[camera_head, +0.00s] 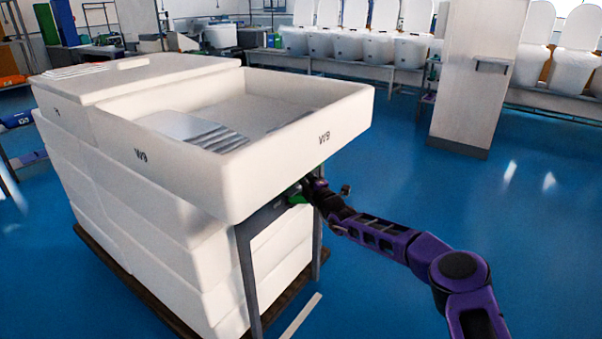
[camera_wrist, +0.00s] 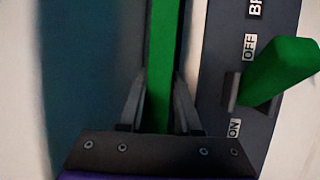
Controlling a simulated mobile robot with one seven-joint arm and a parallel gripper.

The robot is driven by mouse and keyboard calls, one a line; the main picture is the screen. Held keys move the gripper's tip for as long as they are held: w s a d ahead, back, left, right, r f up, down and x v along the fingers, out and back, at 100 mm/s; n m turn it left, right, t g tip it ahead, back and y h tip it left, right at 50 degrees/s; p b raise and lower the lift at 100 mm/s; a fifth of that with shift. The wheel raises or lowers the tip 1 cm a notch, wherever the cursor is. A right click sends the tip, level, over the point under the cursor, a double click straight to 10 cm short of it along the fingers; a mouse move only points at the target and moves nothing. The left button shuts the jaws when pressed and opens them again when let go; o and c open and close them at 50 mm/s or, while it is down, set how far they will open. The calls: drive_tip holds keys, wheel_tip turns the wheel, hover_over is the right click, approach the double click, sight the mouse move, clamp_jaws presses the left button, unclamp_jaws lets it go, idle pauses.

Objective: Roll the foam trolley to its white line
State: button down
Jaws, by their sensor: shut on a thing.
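The foam trolley is a stack of large white foam boxes (camera_head: 150,180) on a dark low base (camera_head: 180,322), with a grey upright frame (camera_head: 245,275) at its near end. My gripper (camera_head: 305,190) reaches in from the right under the top tray's rim. In the wrist view my gripper (camera_wrist: 160,105) is shut on a vertical green bar (camera_wrist: 161,60). Right of it, a dark plate (camera_wrist: 215,75) with ON and OFF labels carries a green lever (camera_wrist: 280,70). The lever's exact setting is unclear. A white line (camera_head: 302,314) lies on the floor beside the trolley's near end.
The top tray (camera_head: 345,120) holds grey sheets (camera_head: 190,130). A pale pillar (camera_head: 470,80) stands at back right. A rack (camera_head: 25,160) stands at far left. The blue floor (camera_head: 400,190) between trolley and pillar is clear.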

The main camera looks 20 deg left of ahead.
drive_tip(key=shift+s+a+f, duration=0.35)
drive_tip(key=shift+s+a, duration=0.05)
drive_tip(key=c, duration=0.6)
unclamp_jaws()
drive_tip(key=shift+w+d+r, duration=0.1)
drive_tip(key=shift+w+r, duration=0.05)
drive_tip(key=shift+d, duration=0.5)
drive_tip(key=p+v, duration=0.3)
drive_tip(key=v, duration=1.3)
drive_tip(key=shift+s+p, duration=0.35)
drive_tip(key=shift+d, duration=0.1)
